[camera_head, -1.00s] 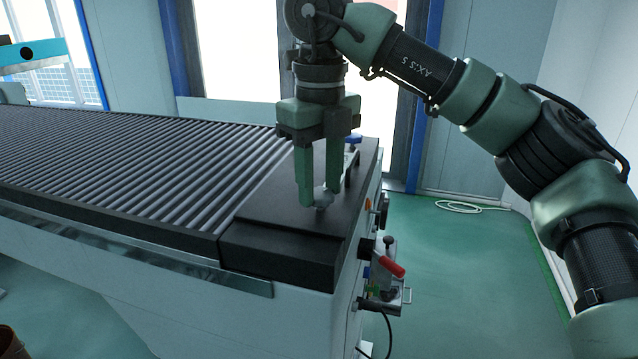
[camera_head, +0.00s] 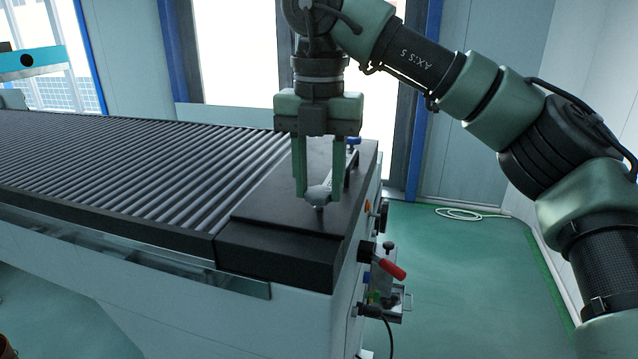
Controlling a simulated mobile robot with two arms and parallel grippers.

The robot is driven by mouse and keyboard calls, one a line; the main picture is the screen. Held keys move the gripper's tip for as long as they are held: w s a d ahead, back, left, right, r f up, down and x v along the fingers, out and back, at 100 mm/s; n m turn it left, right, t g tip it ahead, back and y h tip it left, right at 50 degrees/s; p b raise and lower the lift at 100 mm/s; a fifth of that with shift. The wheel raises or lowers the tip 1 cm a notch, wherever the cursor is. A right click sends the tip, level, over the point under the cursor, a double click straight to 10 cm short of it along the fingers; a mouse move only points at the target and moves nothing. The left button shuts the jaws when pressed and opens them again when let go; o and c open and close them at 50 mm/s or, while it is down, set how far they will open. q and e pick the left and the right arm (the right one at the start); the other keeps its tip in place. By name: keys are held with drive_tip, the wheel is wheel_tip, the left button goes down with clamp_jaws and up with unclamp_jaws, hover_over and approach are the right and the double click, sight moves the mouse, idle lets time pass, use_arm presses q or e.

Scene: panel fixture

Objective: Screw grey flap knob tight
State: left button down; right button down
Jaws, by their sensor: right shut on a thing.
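The grey knob (camera_head: 318,196) sits on the dark end block of the roller table, near its right front part. My right gripper (camera_head: 318,188) points straight down over it. Its two green fingers stand on either side of the knob and are shut on it. The flap belonging to the knob cannot be clearly told apart; a light plate and a dark bar (camera_head: 352,170) show just behind the fingers. My left gripper is not in view.
The roller table (camera_head: 130,165) runs off to the left. A red-handled lever (camera_head: 393,268) and a dark round control stick out of its right side, with a cable below. A blue knob (camera_head: 354,141) stands behind my gripper. The green floor at right holds a coiled pale hose (camera_head: 462,214).

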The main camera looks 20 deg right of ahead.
sight(318, 191)
drive_tip(key=shift+f+m, duration=0.25)
drive_tip(key=shift+m, duration=0.95)
drive_tip(key=c, duration=0.9)
unclamp_jaws()
drive_tip(key=shift+r, duration=0.15)
drive_tip(key=shift+r, duration=0.1)
wheel_tip(318, 191, up, 8)
drive_tip(key=shift+s+a+f+p, duration=0.1)
drive_tip(key=shift+a+f+p, duration=0.05)
drive_tip(key=shift+p, duration=0.2)
